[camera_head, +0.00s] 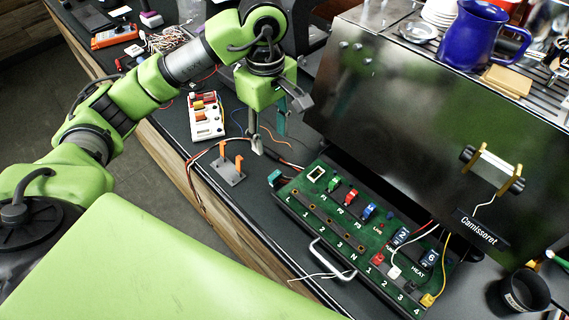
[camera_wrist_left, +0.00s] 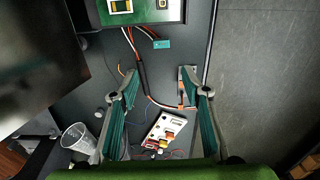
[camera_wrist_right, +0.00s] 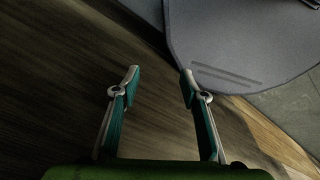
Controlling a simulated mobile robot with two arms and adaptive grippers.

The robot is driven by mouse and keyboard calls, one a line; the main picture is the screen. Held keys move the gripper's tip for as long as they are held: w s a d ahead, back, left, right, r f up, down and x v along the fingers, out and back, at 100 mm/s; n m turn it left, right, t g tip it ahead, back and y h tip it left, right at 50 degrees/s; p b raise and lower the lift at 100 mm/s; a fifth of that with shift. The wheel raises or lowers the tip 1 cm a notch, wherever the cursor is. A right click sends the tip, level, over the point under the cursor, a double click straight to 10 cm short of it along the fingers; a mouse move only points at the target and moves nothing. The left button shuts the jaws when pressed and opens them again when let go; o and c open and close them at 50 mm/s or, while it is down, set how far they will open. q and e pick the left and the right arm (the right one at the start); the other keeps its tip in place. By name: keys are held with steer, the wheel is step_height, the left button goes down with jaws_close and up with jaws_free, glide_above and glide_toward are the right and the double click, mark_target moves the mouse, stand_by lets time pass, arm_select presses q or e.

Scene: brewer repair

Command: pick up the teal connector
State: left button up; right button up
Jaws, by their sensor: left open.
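The teal connector (camera_head: 274,178) is a small block at the left end of the green circuit board (camera_head: 330,205), at the end of wires. In the left wrist view the teal connector (camera_wrist_left: 161,44) lies on the dark bench just off the board's edge, with red and black wires beside it. My left gripper (camera_head: 269,137) is open and empty above the bench, up and left of the connector in the head view. In the left wrist view its fingers (camera_wrist_left: 163,85) are wide apart, below the connector in the picture. My right gripper (camera_wrist_right: 160,74) is open and empty, away from the bench top.
A grey stand with orange posts (camera_head: 230,167) is close to the connector. A white block with coloured switches (camera_head: 206,117) sits farther left. The large dark brewer (camera_head: 420,100) rises behind the board. A black cup (camera_head: 523,293) stands at the right.

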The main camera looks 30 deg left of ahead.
arm_select(q)
steer(key=p, duration=0.2)
glide_above(275, 175)
steer(key=a, duration=0.1)
step_height(275, 175, down, 6)
steer(key=f, duration=0.1)
steer(key=shift+s+d+f+p, duration=0.1)
steer(key=shift+d+f+p, duration=0.05)
steer(key=shift+f+p, duration=0.45)
steer(key=shift+d+f+p, duration=0.1)
steer(key=shift+f+p, duration=0.35)
steer(key=shift+f, duration=0.1)
steer(key=f+p, duration=0.1)
steer(key=f, duration=0.2)
steer(key=shift+d+f, duration=0.15)
steer(key=shift+d, duration=0.05)
steer(key=shift+f, duration=0.25)
steer(key=c, duration=1)
arm_select(e)
steer(key=s+r, duration=0.3)
steer(key=r, duration=0.2)
steer(key=shift+s+r, duration=0.25)
steer(key=shift+s, duration=0.15)
